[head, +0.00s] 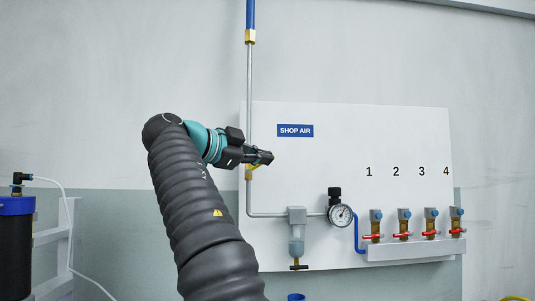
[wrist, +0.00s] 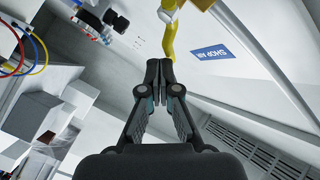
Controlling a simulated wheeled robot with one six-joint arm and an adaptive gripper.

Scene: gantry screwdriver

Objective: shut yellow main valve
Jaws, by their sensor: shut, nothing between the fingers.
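The yellow main valve (head: 252,168) sits on the vertical pipe at the left of the white SHOP AIR panel. In the head view my gripper (head: 270,157) is in front of it and hides part of it. In the wrist view the yellow lever (wrist: 169,38) hangs just beyond my fingertips (wrist: 159,68), its free end close to the right finger. I cannot tell whether they touch. My gripper is shut with nothing between the fingers.
The panel (head: 350,130) carries a filter bowl (head: 297,232), a pressure gauge (head: 341,214) and several numbered outlets with red handles (head: 402,235) at the lower right. The vertical pipe (head: 249,90) runs up from the valve. A dark blue-topped tank (head: 15,240) stands far left.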

